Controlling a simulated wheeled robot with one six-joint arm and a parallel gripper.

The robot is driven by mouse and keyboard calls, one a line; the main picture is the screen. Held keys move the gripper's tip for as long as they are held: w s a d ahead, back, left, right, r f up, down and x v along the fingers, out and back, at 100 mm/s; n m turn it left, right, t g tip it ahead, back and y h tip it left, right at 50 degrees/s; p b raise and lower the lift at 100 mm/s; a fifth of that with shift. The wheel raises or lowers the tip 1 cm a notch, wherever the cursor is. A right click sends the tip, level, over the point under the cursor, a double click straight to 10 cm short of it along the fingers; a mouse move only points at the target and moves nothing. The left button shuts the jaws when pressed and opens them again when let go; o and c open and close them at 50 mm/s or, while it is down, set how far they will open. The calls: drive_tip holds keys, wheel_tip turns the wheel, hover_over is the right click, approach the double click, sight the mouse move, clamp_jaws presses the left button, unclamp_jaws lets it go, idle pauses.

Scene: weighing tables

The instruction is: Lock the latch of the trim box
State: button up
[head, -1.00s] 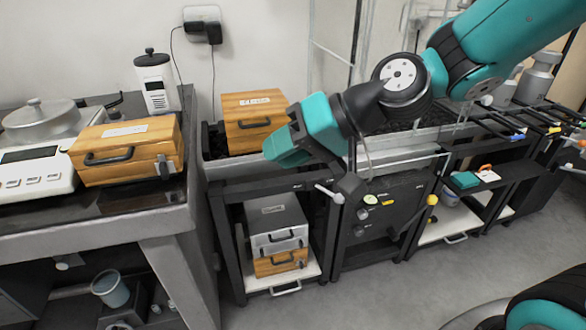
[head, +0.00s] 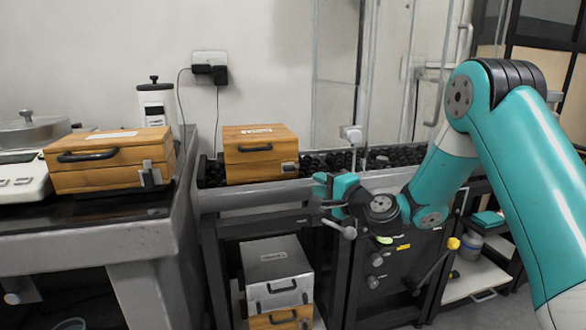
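A wooden box (head: 110,160) with a black handle and a white label sits on the left table; a grey latch (head: 150,174) shows at its front right corner. A second wooden box (head: 260,152) sits on the roller conveyor, with a small grey latch (head: 289,168) at its front right. Their label text is too small to read, so I cannot tell which is the trim box. Both lids look closed; whether either latch is locked is unclear. My gripper (head: 322,188) hangs right of the conveyor box, apart from it. Its fingers are too small to judge.
A grey metal box (head: 276,270) stands on another wooden box (head: 280,318) on the shelf below. A scale (head: 20,180) and a white grinder-like device (head: 155,104) stand on the left table (head: 100,240). The conveyor rollers (head: 320,162) are bare right of the box.

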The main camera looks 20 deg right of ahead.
sight(291, 169)
drive_tip(key=p+x, duration=0.1)
drive_tip(key=x, duration=1)
drive_tip(key=shift+w+a, duration=0.1)
drive_tip(key=shift+w, duration=0.05)
clamp_jaws()
